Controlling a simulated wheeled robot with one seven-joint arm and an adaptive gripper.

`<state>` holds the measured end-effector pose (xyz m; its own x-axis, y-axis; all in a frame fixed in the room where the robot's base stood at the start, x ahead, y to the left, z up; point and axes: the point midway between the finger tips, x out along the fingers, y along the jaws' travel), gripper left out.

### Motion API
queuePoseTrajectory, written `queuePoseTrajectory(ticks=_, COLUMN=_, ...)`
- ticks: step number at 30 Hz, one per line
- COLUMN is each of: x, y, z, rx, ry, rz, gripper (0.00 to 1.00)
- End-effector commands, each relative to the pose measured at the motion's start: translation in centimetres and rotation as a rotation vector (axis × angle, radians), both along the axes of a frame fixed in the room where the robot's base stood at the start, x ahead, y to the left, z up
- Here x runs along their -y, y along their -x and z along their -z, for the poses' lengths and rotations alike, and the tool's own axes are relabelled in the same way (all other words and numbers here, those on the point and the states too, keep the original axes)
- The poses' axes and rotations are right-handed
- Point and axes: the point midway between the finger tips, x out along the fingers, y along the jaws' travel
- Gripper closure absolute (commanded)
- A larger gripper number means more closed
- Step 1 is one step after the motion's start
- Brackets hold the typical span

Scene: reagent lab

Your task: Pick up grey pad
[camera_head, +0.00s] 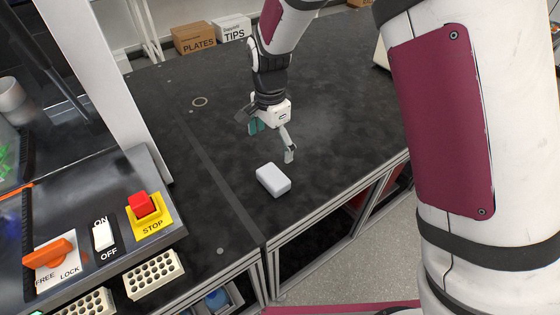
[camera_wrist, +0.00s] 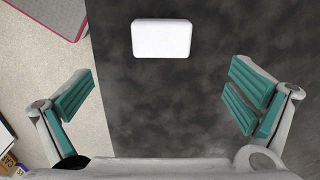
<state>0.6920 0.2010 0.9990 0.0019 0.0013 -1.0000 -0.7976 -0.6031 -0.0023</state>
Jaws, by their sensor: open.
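The grey pad (camera_head: 273,180) is a small, pale, rounded block lying flat on the black bench top near its front edge. In the wrist view the pad (camera_wrist: 161,39) looks white and sits at the top, a little left of centre. My gripper (camera_head: 272,140) is open and empty above the bench, behind the pad in the head view. Its two teal-padded fingers (camera_wrist: 164,97) are spread wide in the wrist view, with the pad beyond them and touching neither.
The black bench top (camera_head: 335,125) is clear around the pad. At the left is a control panel with a red stop button (camera_head: 142,204) and white perforated racks (camera_head: 154,275). Boxes marked PLATES (camera_head: 194,38) and TIPS (camera_head: 232,28) stand at the back.

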Motion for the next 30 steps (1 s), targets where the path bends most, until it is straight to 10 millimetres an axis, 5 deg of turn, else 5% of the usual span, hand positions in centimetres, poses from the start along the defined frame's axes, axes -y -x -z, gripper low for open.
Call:
queuePoseTrajectory(ticks=13, x=-0.1, y=0.1, z=7.2, rx=-0.005, ry=0.003, rz=0.005, gripper=0.00)
queuePoseTrajectory(ticks=30, x=0.0, y=-0.2, z=12.8, rx=-0.005, ry=0.002, rz=0.004, gripper=0.00)
